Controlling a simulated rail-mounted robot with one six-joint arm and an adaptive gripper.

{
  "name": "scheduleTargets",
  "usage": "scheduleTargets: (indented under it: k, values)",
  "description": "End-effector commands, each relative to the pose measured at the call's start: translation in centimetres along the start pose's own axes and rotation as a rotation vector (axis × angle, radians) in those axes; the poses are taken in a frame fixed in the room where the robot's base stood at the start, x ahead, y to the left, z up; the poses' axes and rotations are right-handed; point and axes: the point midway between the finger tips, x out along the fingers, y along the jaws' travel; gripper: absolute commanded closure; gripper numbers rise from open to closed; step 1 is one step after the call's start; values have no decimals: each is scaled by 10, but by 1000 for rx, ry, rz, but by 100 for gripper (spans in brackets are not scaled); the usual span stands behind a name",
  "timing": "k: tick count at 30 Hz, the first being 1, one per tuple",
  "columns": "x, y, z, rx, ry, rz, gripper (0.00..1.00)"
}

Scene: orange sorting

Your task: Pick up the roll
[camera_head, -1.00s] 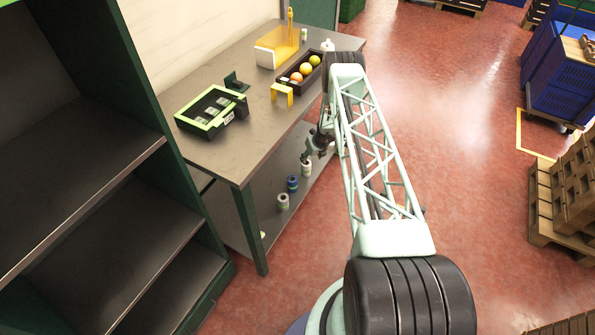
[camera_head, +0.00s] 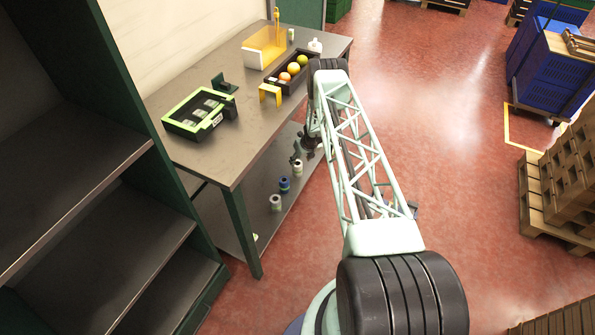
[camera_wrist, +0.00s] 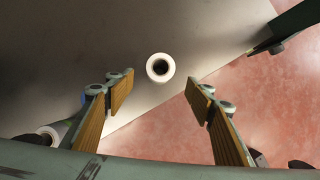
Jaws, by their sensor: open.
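A white roll (camera_wrist: 160,68) with a dark hollow core shows end-on in the wrist view, standing on the lower shelf of the table. It also shows in the head view (camera_head: 298,168), upright, at the far end of a row of rolls. My gripper (camera_wrist: 160,96) is open, with its two fingers on either side of the roll's line and nothing between the pads. In the head view, my gripper is partly hidden by the arm and is close to the white roll. I cannot tell the exact height gap.
A blue roll (camera_head: 284,184) and another pale roll (camera_head: 275,202) stand nearby on the lower shelf (camera_head: 213,215). The tabletop (camera_head: 215,160) above holds a green-edged tray (camera_head: 166,121) and a dark box of fruit (camera_head: 268,83). A table leg (camera_head: 241,235) stands at the near corner.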

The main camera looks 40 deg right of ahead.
Motion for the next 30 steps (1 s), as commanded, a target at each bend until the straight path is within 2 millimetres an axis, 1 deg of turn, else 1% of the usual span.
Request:
scheduleTargets:
  k: [1, 30]
  values:
    - [5, 0, -1, -1, 0, 0, 51]
    - [61, 0, 0, 0, -1, 0, 51]
